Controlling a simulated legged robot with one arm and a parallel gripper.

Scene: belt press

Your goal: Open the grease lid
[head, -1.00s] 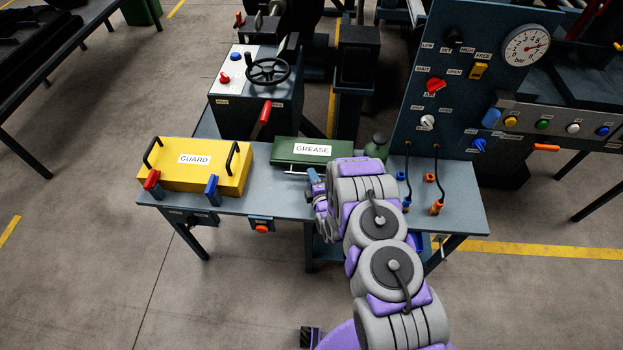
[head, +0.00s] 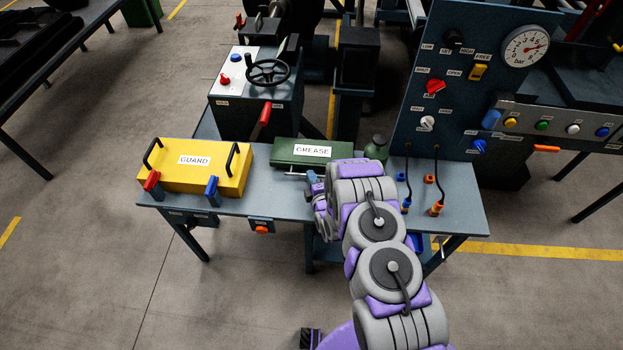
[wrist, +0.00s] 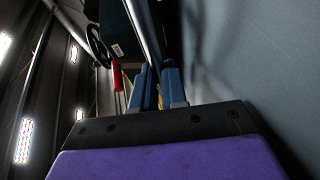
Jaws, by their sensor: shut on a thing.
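The green grease lid (head: 286,151) with a white GREASE label lies on the bench, right of the yellow guard. It looks closed and roughly flat. A thin metal handle bar (head: 294,174) runs along its front edge. My gripper (head: 313,182) is at the right part of this bar, partly hidden by my arm. In the wrist view, the blue fingers of my gripper (wrist: 158,82) are shut on the grey bar (wrist: 143,28), which runs up and away between them. The lid's right front corner is hidden behind my arm.
The yellow guard (head: 205,178) with two black handles stands to the left. A green bottle (head: 376,148) stands close right of the lid. A box with a handwheel (head: 268,71) and red lever (head: 264,115) is behind. The upright control panel (head: 410,125) and hanging cables are to the right.

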